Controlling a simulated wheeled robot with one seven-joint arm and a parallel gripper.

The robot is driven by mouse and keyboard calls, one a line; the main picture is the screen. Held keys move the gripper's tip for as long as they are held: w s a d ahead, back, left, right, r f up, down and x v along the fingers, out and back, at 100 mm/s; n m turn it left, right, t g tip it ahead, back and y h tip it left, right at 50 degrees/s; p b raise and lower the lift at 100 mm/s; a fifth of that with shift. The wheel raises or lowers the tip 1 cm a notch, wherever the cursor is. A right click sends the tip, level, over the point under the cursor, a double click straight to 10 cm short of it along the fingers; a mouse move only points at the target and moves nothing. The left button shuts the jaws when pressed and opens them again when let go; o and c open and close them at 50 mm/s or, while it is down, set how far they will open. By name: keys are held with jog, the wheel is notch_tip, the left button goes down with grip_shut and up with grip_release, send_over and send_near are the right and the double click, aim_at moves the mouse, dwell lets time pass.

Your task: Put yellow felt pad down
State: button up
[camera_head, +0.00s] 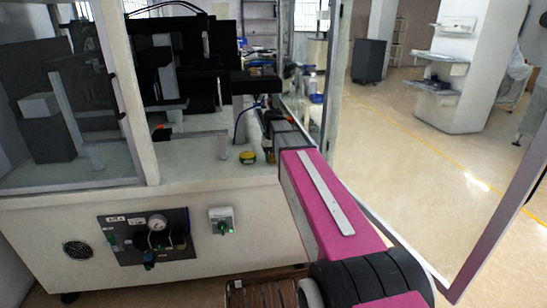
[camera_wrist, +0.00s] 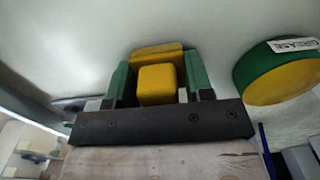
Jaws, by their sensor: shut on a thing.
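The yellow felt pad (camera_wrist: 157,84) shows in the wrist view as a yellow block between the two green fingers of my gripper (camera_wrist: 157,68). My gripper is shut on it. A wider yellow part shows just behind the near block; I cannot tell whether it is one piece with it. In the head view a small yellow spot (camera_head: 270,157) shows below the end of my arm, over the pale machine top (camera_head: 200,150). I cannot tell whether the pad touches that surface.
A round green and yellow tin (camera_wrist: 285,72), labelled like "GREASE", lies right of my gripper in the wrist view; it also stands left of my gripper in the head view (camera_head: 248,157). A post (camera_head: 224,135) stands behind it. A glass-panelled door frame (camera_head: 334,80) is to the right.

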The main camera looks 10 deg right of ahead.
jog(key=o, duration=0.8)
jog(key=shift+s+f, duration=0.1)
jog(key=shift+f, duration=0.2)
jog(key=shift+o, duration=0.6)
jog(key=shift+r, duration=0.3)
jog(key=shift+o, duration=0.2)
notch_tip(320, 180, up, 12)
jog(key=shift+r, duration=0.15)
